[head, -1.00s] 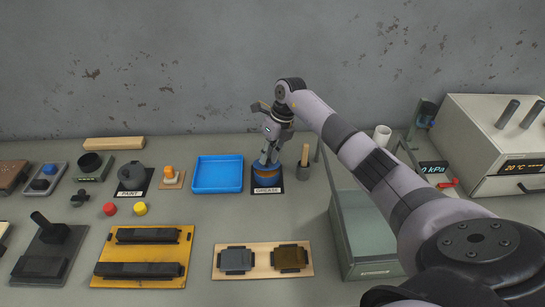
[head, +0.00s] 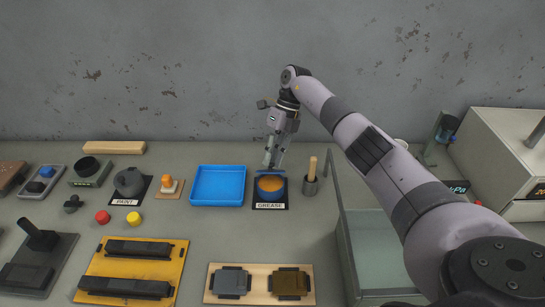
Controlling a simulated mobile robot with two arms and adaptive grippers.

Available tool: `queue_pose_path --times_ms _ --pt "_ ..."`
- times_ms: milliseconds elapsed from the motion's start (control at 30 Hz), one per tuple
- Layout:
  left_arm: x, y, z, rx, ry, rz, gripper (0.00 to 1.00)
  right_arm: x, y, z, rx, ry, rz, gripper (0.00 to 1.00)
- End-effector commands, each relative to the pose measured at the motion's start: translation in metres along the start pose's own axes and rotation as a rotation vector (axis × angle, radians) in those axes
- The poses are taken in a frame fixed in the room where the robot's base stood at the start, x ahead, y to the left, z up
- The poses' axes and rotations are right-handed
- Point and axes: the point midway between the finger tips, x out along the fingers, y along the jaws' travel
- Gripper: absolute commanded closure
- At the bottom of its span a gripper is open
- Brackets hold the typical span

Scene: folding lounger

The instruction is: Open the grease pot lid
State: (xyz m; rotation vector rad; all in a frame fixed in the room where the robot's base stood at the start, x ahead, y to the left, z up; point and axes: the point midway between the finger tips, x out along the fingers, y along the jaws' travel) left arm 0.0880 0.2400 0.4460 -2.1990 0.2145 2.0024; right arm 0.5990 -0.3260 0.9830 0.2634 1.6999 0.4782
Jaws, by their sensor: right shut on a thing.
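The grease pot (head: 270,190) stands on a black mat labelled GREASE. Its top is open towards me and shows orange grease inside. The thin blue lid (head: 259,172) is above the rear of the pot, seen nearly edge-on. My right gripper (head: 271,164) reaches down from above and is shut on the lid's top. The fingers hide part of the lid, and I cannot tell whether its rear edge still touches the rim. My left gripper is not in view.
A blue tray (head: 218,185) is close on the left. A cup with a wooden handle (head: 311,184) stands close on the right, before a glass-sided case (head: 372,245). A two-pad wooden board (head: 259,284) lies in front. Bench between pot and board is clear.

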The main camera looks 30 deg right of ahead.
Motion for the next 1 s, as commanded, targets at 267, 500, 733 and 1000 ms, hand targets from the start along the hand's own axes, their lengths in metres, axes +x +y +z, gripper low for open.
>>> queue_pose_path --times_ms 267,500,733,1000 --pt "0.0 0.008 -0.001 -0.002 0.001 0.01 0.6 0.001 0.0 0.0 0.0 0.0 -0.001 0.73" --pt "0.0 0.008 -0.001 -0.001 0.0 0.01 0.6 0.0 0.0 0.0 -0.001 0.0 -0.001 0.61" --pt "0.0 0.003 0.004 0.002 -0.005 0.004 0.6 -0.001 0.0 0.0 -0.001 0.0 -0.001 0.61" --pt "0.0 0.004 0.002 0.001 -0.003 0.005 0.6 -0.036 0.001 0.001 0.0 -0.005 -0.001 0.61"
